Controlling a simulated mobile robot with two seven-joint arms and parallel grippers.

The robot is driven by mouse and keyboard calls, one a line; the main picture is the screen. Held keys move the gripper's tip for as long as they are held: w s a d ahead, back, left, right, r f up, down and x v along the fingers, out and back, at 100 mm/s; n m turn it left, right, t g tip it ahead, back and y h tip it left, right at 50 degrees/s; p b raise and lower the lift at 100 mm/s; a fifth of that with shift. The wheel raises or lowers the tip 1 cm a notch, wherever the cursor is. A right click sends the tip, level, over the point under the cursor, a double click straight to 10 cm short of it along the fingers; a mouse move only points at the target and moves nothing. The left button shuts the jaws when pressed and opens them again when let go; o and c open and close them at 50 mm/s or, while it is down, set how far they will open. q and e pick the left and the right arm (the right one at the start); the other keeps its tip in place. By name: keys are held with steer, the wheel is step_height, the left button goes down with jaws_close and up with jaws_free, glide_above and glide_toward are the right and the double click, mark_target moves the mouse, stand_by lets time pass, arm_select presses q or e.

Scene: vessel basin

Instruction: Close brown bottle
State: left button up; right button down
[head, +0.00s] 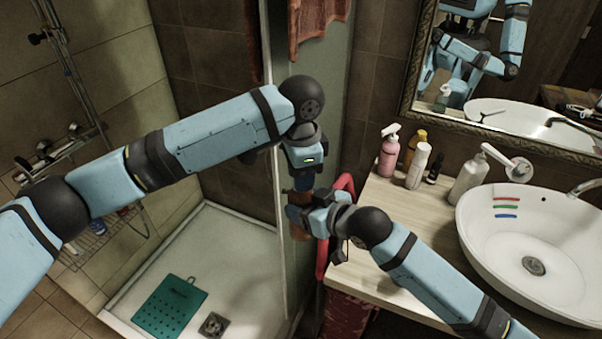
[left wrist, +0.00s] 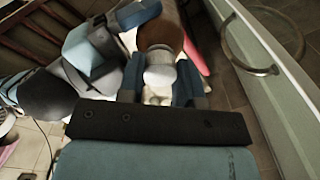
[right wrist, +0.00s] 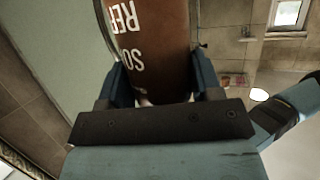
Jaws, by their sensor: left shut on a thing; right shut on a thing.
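The brown bottle (right wrist: 150,35), with white lettering, fills the space between the fingers of my right gripper (right wrist: 162,84) in the right wrist view. My right gripper (head: 303,217) is shut on it. In the head view the brown bottle (head: 299,229) is mostly hidden by that gripper. My left gripper (head: 303,181) is directly above. In the left wrist view my left gripper (left wrist: 160,82) is shut on a pale cap (left wrist: 160,74). The brown bottle's rounded top (left wrist: 160,34) shows just beyond the cap. Whether the cap touches the bottle's neck, I cannot tell.
A wooden counter (head: 385,235) at the right bears a white basin (head: 500,245), a pink bottle (head: 389,155) and several other bottles. A glass shower panel (head: 330,125) stands close behind my grippers. A green mat (head: 170,305) lies in the shower tray at the left.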

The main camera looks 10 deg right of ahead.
arm_select(q)
steer(key=m, duration=1.5)
steer(key=shift+w, duration=0.1)
steer(key=m, duration=1.6)
steer(key=shift+d, duration=0.1)
steer(key=o, duration=0.9)
